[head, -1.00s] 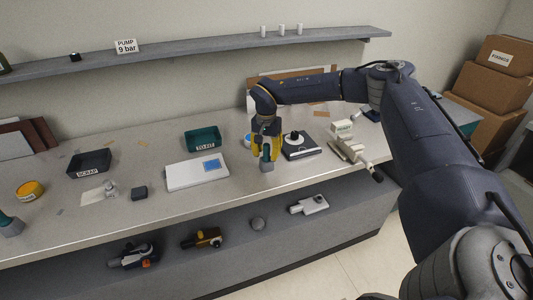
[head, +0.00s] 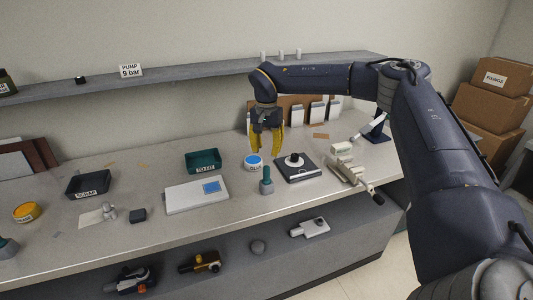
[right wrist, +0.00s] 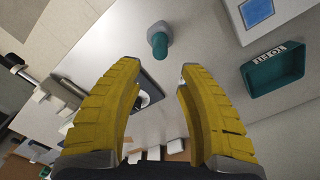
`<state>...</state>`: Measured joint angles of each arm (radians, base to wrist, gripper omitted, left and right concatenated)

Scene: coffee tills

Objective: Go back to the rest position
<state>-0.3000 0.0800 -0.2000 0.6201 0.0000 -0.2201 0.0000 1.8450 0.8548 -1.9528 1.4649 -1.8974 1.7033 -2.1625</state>
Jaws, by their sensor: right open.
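My right gripper (head: 266,146) has yellow fingers and hangs above the back of the counter, open and empty. Its spread fingers also show in the right wrist view (right wrist: 157,85). A small teal-handled tool with a grey base (head: 267,181) stands upright on the counter in front of the gripper, apart from it. It also shows in the right wrist view (right wrist: 159,40), beyond the fingertips. A white tub with a blue top (head: 253,162) stands below the gripper. My left gripper is not in view.
A black scale-like device (head: 297,167) and a beige clamp-like device (head: 350,167) stand to the right. A teal tray (head: 203,162), white box (head: 197,195) and dark scrap tray (head: 88,184) lie to the left. A shelf (head: 190,80) runs along the wall behind.

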